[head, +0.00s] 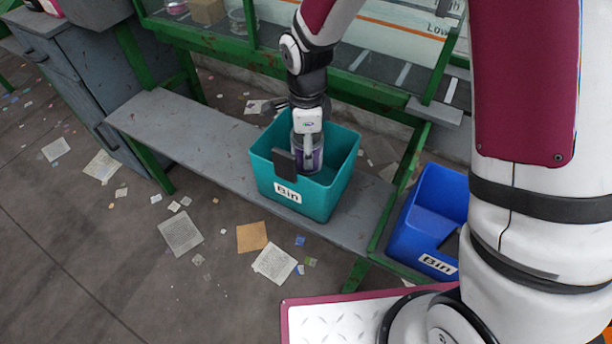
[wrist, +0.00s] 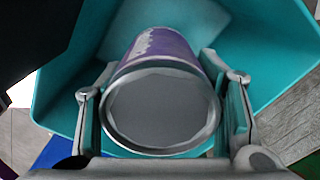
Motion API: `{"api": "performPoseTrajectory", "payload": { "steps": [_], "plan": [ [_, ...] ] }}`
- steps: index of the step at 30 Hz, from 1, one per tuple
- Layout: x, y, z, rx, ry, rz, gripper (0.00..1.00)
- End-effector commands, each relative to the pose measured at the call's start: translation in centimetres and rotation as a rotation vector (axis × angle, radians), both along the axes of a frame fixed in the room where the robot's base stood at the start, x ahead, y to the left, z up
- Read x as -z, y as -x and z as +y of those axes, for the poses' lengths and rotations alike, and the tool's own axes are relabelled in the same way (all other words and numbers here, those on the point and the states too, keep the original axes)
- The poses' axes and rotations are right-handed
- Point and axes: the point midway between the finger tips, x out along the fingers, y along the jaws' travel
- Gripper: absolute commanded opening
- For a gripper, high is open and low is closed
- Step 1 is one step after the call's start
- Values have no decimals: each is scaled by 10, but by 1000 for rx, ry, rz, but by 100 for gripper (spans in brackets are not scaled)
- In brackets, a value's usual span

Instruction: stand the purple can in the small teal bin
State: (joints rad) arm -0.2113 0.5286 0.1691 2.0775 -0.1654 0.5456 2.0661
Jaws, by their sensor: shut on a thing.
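The purple can (head: 308,158) is inside the opening of the small teal bin (head: 340,186) in the head view. My gripper (head: 307,140) reaches down into the bin from above and is shut on the can. In the wrist view the can (wrist: 165,105) lies between the two fingers of my gripper (wrist: 163,112), its grey round end facing the camera. The teal bin wall (wrist: 262,45) surrounds it. The can looks roughly upright in the head view. Its lower end is hidden, so I cannot tell whether it touches the bin floor.
The teal bin stands on a grey bench (head: 190,132) with a green frame. A blue bin (head: 428,215) stands to the right, near my arm. A grey cabinet (head: 75,75) is at the far left. Paper scraps (head: 181,233) litter the floor. The bench left of the teal bin is clear.

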Motion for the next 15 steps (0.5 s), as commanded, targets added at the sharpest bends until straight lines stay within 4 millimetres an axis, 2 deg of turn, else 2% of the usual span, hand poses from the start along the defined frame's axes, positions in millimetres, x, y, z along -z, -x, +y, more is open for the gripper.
{"api": "performPoseTrajectory", "payload": {
  "steps": [1,4,11,15],
  "plan": [
    [12,1,0,1,0,5,33],
    [31,1,0,-1,0,5,33],
    [54,1,0,0,0,3,33],
    [73,1,0,0,0,4,33]
  ]
}}
